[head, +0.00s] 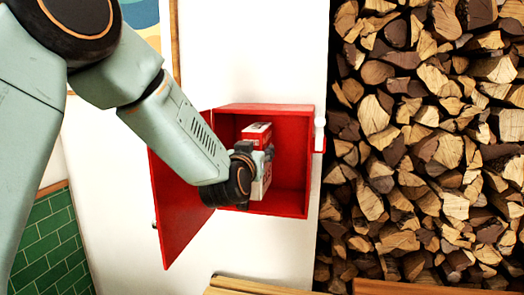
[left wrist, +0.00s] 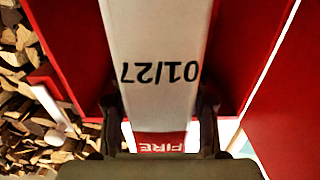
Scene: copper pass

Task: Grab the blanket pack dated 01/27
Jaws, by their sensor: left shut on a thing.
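The blanket pack (head: 257,134) is a red and white box inside a red wall cabinet (head: 293,160). In the left wrist view the white face of the pack (left wrist: 158,35) carries the date 01/27, upside down, with a red band reading FIRE below it. My left gripper (head: 268,156) reaches into the open cabinet and is shut on the pack, its fingers (left wrist: 160,128) on either side of it. My forearm and wrist hide part of the pack in the head view. My right gripper is not in view.
The cabinet door (head: 183,195) hangs open to the left. A large stack of split firewood (head: 430,140) stands to the right of the cabinet. A wooden ledge (head: 255,287) lies below. Green tiles (head: 48,245) cover the lower left wall.

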